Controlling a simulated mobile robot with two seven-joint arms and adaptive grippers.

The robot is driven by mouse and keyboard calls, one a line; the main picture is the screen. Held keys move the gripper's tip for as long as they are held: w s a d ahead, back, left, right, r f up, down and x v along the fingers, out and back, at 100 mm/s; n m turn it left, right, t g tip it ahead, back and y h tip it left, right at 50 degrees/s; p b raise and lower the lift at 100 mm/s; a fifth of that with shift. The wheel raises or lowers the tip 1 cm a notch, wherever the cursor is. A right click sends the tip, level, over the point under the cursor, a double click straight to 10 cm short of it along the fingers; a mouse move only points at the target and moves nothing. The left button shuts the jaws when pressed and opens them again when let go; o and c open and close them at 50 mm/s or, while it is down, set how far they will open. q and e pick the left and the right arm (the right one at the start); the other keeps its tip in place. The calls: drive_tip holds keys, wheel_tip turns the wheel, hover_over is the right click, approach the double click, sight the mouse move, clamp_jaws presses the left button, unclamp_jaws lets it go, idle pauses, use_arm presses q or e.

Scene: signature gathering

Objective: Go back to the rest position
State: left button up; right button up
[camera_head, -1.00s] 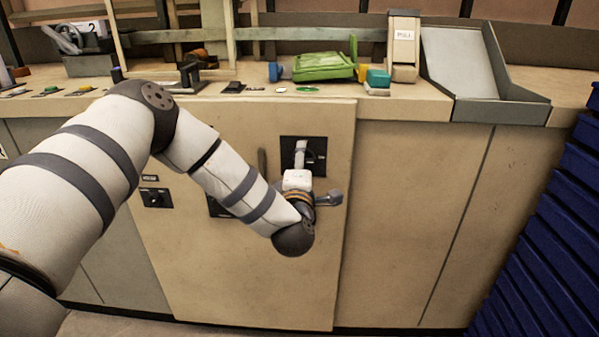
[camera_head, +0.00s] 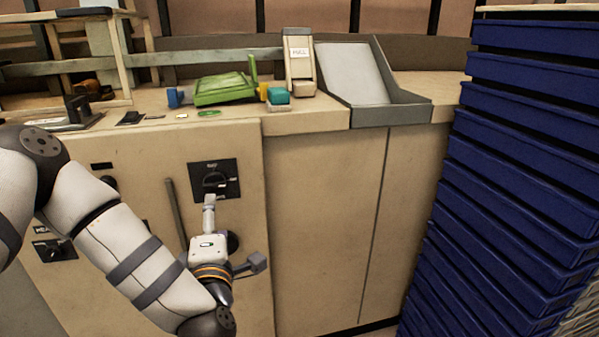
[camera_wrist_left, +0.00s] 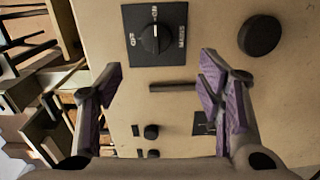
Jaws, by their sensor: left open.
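My left arm comes in from the left in the head view. Its gripper (camera_head: 209,204) is just below a black rotary switch (camera_head: 215,180) on the cabinet front. In the left wrist view the gripper (camera_wrist_left: 160,75) is open and empty, its purple-padded fingers wide apart. The switch (camera_wrist_left: 155,40) shows beyond the gap between the fingertips, its white mark near ON. In that view the fingers look clear of the switch. My right gripper is in neither view.
A long vertical handle (camera_head: 175,215) is left of my gripper on the cabinet door. A green device (camera_head: 222,90), a box marked PULL (camera_head: 299,62) and a grey tray (camera_head: 390,115) are on the counter. Stacked blue crates (camera_head: 510,185) stand at the right.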

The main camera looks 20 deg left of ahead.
use_arm(q)
drive_tip(key=s+d+f+m+g+h+p, duration=0.1)
drive_tip(key=s+d+f+m+g+h, duration=0.1)
drive_tip(key=s+d+f+m+h, duration=0.45)
drive_tip(key=s+d+f+m+g+h+p, duration=0.1)
drive_tip(key=s+d+f+m+g+h, duration=0.15)
drive_tip(key=f+m, duration=0.45)
drive_tip(key=s+d+f+m+g+h, duration=0.1)
drive_tip(key=s+d+f+m+g, duration=0.15)
drive_tip(key=s+f, duration=0.35)
drive_tip(key=s+d+f+m+g, duration=0.1)
drive_tip(key=s+f+g, duration=0.2)
drive_tip(key=s, duration=0.5)
drive_tip(key=s+a+m+g+p, duration=0.1)
drive_tip(key=s+a+m+g, duration=0.1)
drive_tip(key=s, duration=0.8)
drive_tip(key=s+a+f+m+g, duration=0.1)
drive_tip(key=s+m+g, duration=0.3)
drive_tip(key=s, duration=0.6)
drive_tip(key=shift+a+g+y+p, duration=0.4)
drive_tip(key=shift+a+g, duration=0.2)
drive_tip(key=shift+g, duration=0.3)
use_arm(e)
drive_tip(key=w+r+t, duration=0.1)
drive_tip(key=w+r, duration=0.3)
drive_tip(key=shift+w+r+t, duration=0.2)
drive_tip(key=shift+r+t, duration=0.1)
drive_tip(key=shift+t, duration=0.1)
